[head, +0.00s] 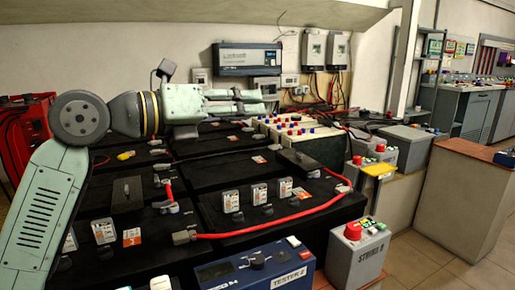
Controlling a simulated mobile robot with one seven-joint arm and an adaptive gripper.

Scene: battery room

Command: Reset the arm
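My arm comes up from the lower left of the head view and bends at a round grey joint. My gripper (261,101) points right, above the far part of the black battery bank (240,172). Its two pale green fingers lie one above the other with a gap between them. Nothing shows between the fingers. The gripper appears clear of the batteries, but its exact height over them is hard to tell.
A red cable (270,229) crosses the near batteries. The blue TESTER 2 box (258,268) and a grey box with a red button (355,250) stand in front. A red case (22,135) is at the left. Wall units (248,59) hang behind my gripper. Floor (432,258) shows at right.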

